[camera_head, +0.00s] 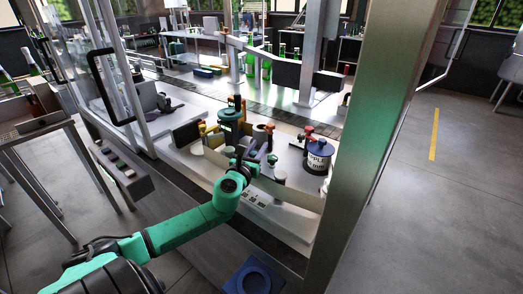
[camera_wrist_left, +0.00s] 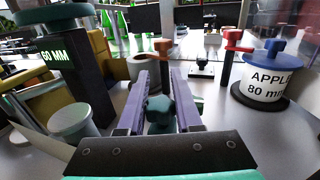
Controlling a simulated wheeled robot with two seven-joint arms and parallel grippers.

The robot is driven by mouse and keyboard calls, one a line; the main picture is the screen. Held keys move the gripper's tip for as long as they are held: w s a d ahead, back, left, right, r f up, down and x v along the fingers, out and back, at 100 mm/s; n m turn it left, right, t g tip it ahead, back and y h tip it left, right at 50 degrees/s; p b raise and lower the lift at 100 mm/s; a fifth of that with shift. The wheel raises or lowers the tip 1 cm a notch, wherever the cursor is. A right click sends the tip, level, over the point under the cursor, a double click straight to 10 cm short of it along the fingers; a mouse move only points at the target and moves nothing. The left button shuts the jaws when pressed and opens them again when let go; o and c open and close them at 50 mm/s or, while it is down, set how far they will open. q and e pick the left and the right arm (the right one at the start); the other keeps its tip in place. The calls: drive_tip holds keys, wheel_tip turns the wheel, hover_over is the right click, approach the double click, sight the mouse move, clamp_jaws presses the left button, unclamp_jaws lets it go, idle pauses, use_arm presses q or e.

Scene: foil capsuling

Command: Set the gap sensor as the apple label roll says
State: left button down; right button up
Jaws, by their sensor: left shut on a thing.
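The apple label roll (camera_head: 318,161) is a white drum with a blue lid at the right of the machine deck. In the left wrist view the roll (camera_wrist_left: 265,88) reads "APPLE 80 mm". A dark post with a green handwheel (camera_wrist_left: 52,17) shows "60 MM" on its readout (camera_wrist_left: 57,53); the handwheel also shows in the head view (camera_head: 231,114). My left gripper (camera_head: 244,162) reaches over the deck. In the left wrist view its fingers (camera_wrist_left: 159,78) are shut on a teal star knob (camera_wrist_left: 157,109). I cannot tell clearly which part is the gap sensor. My right gripper is not in view.
An orange-topped post (camera_wrist_left: 162,47) and a red lever (camera_wrist_left: 235,38) stand beyond the fingers. A green machine pillar (camera_head: 365,150) rises right of the deck. Green bottles (camera_head: 266,66) stand behind.

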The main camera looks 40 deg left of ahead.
use_arm(q)
drive_tip(key=a, duration=0.2)
drive_tip(key=shift+a, duration=0.45)
drive_tip(key=shift+r, duration=0.15)
drive_tip(key=c, duration=0.6)
unclamp_jaws()
